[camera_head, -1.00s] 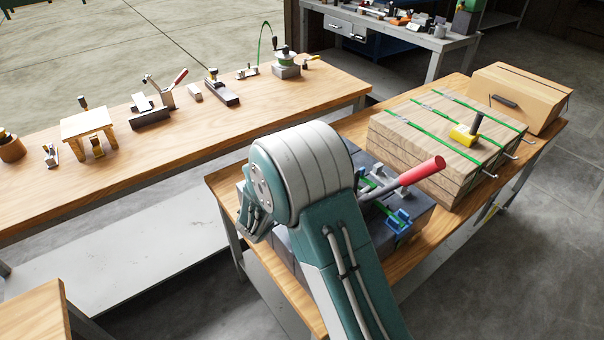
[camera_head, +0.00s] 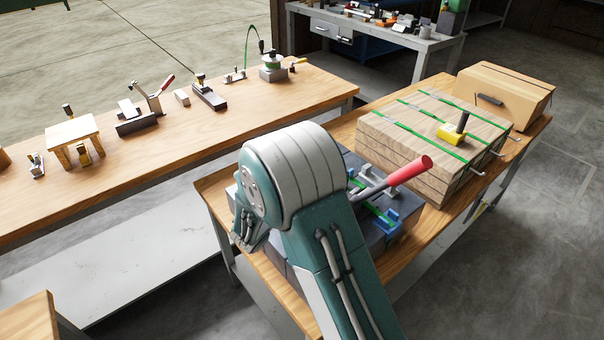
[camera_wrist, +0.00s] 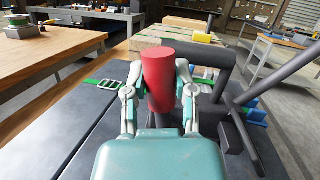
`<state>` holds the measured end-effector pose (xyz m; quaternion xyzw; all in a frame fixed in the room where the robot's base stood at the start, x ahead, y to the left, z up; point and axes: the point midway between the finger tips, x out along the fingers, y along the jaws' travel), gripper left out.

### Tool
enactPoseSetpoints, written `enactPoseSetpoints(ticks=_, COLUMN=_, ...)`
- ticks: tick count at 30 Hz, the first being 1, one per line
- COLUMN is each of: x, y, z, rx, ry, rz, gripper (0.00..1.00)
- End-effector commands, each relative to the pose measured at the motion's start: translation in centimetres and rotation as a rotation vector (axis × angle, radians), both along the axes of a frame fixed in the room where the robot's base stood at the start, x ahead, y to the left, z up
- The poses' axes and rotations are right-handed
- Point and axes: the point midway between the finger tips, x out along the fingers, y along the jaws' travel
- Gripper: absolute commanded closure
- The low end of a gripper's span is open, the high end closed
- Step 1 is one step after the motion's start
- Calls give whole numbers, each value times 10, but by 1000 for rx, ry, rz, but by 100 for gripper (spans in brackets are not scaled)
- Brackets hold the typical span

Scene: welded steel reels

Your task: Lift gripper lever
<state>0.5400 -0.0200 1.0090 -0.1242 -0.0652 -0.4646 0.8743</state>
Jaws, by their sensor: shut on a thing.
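In the wrist view, a thick red handle (camera_wrist: 160,80) stands upright between the two pale fingers of my gripper (camera_wrist: 159,88). The fingers are shut on it from both sides. In the head view, my arm hides my gripper and this handle. There, a long grey lever with a red grip (camera_head: 409,170) slopes up to the right, its grip clear of my arm. In the wrist view, a dark bar (camera_wrist: 280,78) slopes up to the right out of the frame. The tool's blue part (camera_head: 383,221) sits on a dark grey block (camera_head: 411,206), with green strap (camera_wrist: 92,82) beside it.
A strapped wood stack (camera_head: 400,135) with a yellow-headed mallet (camera_head: 453,133) on top stands beyond the tool. A cardboard box (camera_head: 515,90) is behind it. A long bench (camera_head: 200,135) at left holds several small tools. Open floor lies to the right.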

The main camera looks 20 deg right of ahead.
Motion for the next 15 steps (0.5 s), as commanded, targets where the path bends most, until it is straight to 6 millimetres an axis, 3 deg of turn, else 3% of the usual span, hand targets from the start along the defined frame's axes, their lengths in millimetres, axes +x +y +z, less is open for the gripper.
enactPoseSetpoints(ticks=8, x=-2, y=-1, z=-6, rx=4, ry=15, rz=-2, gripper=100)
enactPoseSetpoints(ticks=9, x=-2, y=-1, z=-6, rx=4, ry=16, rz=-2, gripper=56)
enactPoseSetpoints(ticks=11, x=-1, y=-1, z=-5, rx=4, ry=14, rz=-3, gripper=30)
enactPoseSetpoints(ticks=15, x=-1, y=0, z=-3, rx=2, ry=10, rz=-2, gripper=29)
